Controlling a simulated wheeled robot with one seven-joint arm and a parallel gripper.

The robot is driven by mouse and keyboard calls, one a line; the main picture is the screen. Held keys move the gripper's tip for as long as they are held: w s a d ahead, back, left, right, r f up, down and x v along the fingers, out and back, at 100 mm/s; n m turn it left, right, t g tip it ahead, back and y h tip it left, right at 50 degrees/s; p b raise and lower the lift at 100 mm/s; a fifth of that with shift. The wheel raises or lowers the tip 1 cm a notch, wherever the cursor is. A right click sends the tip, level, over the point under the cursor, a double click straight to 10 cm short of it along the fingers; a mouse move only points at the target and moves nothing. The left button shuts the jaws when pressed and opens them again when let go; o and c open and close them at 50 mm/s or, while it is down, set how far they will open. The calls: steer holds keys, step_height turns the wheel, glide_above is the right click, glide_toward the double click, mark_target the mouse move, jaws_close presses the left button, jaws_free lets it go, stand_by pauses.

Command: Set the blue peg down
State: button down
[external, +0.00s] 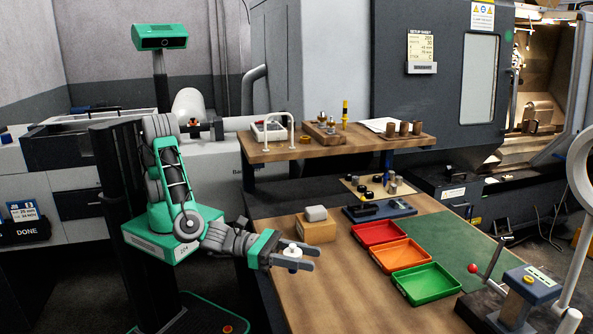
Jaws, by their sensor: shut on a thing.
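My gripper (304,258) is over the near left part of the wooden bench (345,290). Its two fingers point right and are closed around a small whitish round piece (292,252) with a knob on top. The piece looks raised off the bench, but the gap below it is hard to judge. I cannot make out a blue peg; the held piece looks white from here, and its lower part is hidden by the near finger.
A wooden block with a grey piece (316,214) stands just behind my gripper. Red (380,234), orange (401,253) and green (426,283) trays lie to the right. A blue fixture (400,208) is behind them. The bench front is clear.

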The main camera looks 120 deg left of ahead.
steer(key=w+f, duration=0.4)
steer(key=w+d+f, duration=0.1)
steer(key=w+f, duration=0.1)
steer(key=shift+w+f+p, duration=0.25)
steer(key=shift+p, duration=0.05)
steer(key=shift+f, duration=1.5)
